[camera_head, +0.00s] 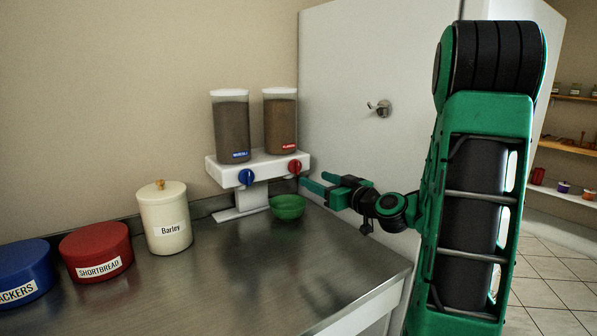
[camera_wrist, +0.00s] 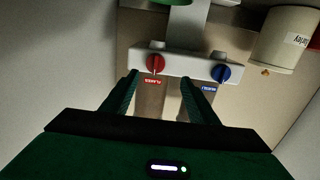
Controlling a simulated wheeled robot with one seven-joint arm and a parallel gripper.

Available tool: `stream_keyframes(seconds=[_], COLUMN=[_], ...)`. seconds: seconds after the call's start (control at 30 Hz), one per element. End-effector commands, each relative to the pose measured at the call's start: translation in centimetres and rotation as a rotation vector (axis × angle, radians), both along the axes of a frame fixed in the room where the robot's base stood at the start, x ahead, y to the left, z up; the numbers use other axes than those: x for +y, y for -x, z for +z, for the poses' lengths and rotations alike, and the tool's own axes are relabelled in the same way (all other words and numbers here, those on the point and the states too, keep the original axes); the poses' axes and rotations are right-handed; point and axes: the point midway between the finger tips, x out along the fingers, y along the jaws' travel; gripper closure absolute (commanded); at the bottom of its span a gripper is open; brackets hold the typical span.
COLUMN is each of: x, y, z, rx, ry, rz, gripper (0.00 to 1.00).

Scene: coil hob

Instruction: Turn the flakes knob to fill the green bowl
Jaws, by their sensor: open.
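The flakes knob is the red knob (camera_head: 295,167) on the right of the white dispenser's front in the head view, under a clear hopper with a red label. In the wrist view the red knob (camera_wrist: 156,64) shows upside down, beyond my fingertips. My gripper (camera_head: 313,182) is open and empty, just right of the red knob; it also shows in the wrist view (camera_wrist: 160,78). I cannot tell whether a finger touches the knob. The green bowl (camera_head: 287,207) stands on the counter below the red knob; its inside is too dark to read. Its edge shows in the wrist view (camera_wrist: 222,2).
A blue knob (camera_head: 246,177) sits left of the red one on the white dispenser (camera_head: 262,165). A Barley jar (camera_head: 165,218), a red Shortbread tin (camera_head: 97,250) and a blue tin (camera_head: 24,271) stand left. A pale wall panel (camera_head: 350,110) rises behind my arm. The front counter is clear.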

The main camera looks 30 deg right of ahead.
Motion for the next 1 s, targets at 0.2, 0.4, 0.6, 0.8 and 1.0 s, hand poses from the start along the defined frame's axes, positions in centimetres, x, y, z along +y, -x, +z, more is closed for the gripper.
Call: stream_keyframes(seconds=[0.2,0.4,0.6,0.8,1.0], x=[-0.8,-0.6,-0.4,-0.4,-0.4], y=[-1.3,-4.7,-8.1,-10.1,-10.7], z=[0.6,0.6,0.6,0.6,0.6], rx=[-0.029,-0.028,-0.028,-0.028,-0.028], ry=[-0.004,-0.002,-0.003,-0.004,-0.005], rz=[-0.019,-0.017,-0.017,-0.018,-0.02], gripper=[0.46,0.46,0.46,0.46,0.46])
